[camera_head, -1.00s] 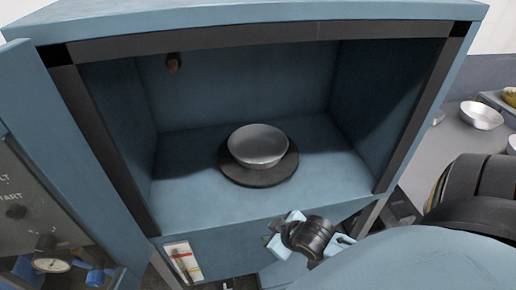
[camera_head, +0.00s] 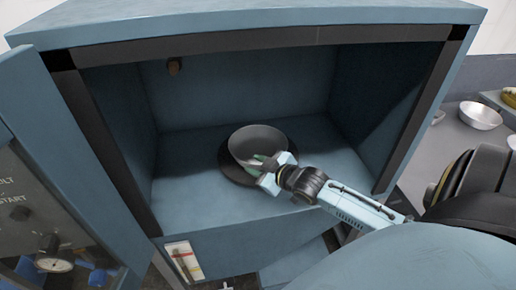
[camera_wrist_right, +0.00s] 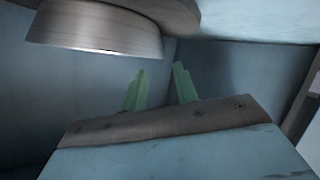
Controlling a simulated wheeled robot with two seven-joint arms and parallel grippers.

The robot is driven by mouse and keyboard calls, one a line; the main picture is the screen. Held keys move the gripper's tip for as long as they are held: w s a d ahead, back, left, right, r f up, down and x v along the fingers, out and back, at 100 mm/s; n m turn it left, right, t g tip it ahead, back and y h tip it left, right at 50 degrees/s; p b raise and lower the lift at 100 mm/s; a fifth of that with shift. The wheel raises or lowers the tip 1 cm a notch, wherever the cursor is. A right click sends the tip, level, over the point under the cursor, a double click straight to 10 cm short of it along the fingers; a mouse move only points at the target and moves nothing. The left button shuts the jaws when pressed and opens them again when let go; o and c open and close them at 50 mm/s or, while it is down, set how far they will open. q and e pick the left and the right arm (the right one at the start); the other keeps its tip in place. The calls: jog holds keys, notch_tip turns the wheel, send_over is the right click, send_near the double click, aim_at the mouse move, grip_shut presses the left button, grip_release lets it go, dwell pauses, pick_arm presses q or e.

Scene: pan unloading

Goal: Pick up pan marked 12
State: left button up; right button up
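A round grey metal pan (camera_head: 250,139) sits on a dark round plate (camera_head: 226,168) inside the blue chamber. No number is readable on it. My right gripper (camera_head: 259,161) reaches into the chamber, its green fingertips at the pan's near side. In the wrist view the fingers (camera_wrist_right: 158,85) are apart with nothing visible between them. The pan (camera_wrist_right: 95,28) shows there at the upper left, above and apart from the fingertips in the picture. The gripper hides part of the pan and plate in the head view. My left gripper is not in view.
The chamber's front frame (camera_head: 250,42) surrounds the opening, with its door (camera_head: 60,150) open at the left. The chamber floor (camera_head: 190,195) is otherwise clear.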

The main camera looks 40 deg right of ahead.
jog(key=shift+a+x, duration=0.2)
jog(key=shift+x, duration=3.15)
grip_shut()
